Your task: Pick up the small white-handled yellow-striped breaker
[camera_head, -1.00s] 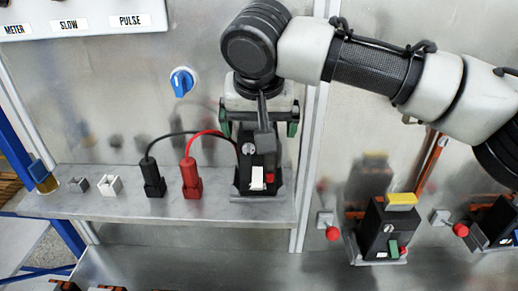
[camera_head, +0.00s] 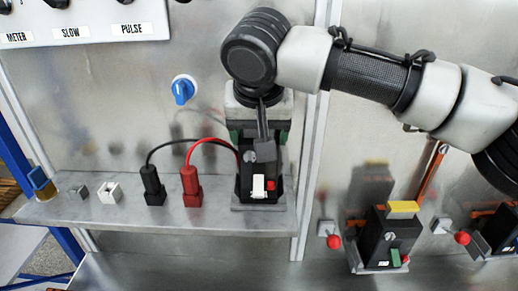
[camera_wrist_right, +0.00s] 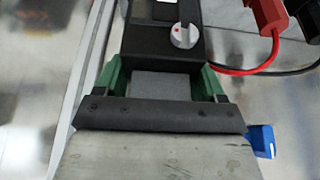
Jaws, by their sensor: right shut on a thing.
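The arm and gripper hide part of the breaker's rear. My left gripper is not in view.
Red (camera_head: 191,186) and black (camera_head: 152,186) plugs stand left of the breaker, their cables running to it. A yellow-handled breaker (camera_head: 388,235) sits lower right. A blue knob (camera_head: 183,89) is on the panel.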

